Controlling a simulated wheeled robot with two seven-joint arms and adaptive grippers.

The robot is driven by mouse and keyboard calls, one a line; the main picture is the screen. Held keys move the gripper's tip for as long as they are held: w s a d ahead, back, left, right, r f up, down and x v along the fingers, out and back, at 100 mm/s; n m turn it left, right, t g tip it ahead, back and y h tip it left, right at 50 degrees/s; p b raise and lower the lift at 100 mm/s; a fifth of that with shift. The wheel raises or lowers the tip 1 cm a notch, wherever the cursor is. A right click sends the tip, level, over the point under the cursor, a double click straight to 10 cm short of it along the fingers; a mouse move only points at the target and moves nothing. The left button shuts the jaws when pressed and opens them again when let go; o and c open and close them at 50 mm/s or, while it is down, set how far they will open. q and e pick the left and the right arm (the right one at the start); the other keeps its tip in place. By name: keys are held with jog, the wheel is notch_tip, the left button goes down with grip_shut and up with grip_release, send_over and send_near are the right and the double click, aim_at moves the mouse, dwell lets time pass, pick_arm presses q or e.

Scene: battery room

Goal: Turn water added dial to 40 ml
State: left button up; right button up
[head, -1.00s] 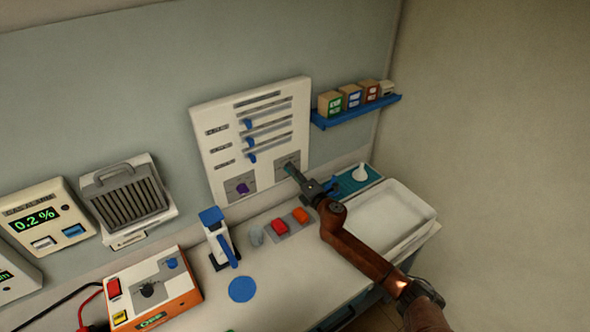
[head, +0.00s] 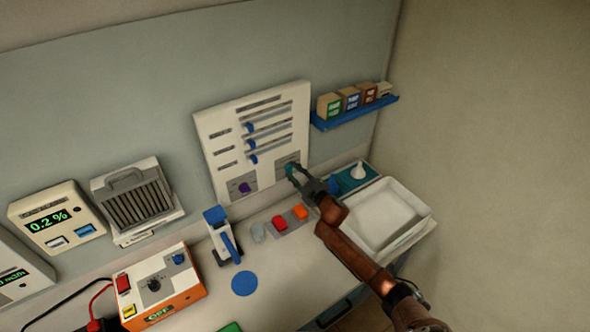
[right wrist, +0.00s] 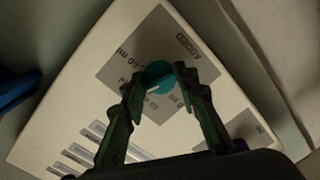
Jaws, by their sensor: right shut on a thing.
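The water added dial is a teal round knob (right wrist: 158,75) with a white pointer mark, on a grey square plate (right wrist: 140,48) at the lower right of the white wall panel. The plate's print shows "ADDED" and ml figures, partly hidden and too small to read surely. In the right wrist view the pointer mark lies on the knob's lower left side. My right gripper (right wrist: 152,88) has its two fingers on either side of the knob and is shut on it. In the head view the right gripper (head: 292,172) covers most of the dial. My left gripper is not in view.
The white panel (head: 213,132) also has several blue sliders and a purple knob (head: 244,188). A blue shelf (head: 358,113) with small boxes is to its right. Below are red (head: 280,223) and orange (head: 300,212) buttons and a white tray (head: 423,212).

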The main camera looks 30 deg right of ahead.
jog(key=shift+d+r+m, duration=0.1)
jog(key=shift+r+m, duration=0.05)
jog(key=shift+m, duration=0.35)
jog(key=o, duration=1.1)
jog(key=shift+c, duration=0.2)
jog(key=shift+o, duration=0.3)
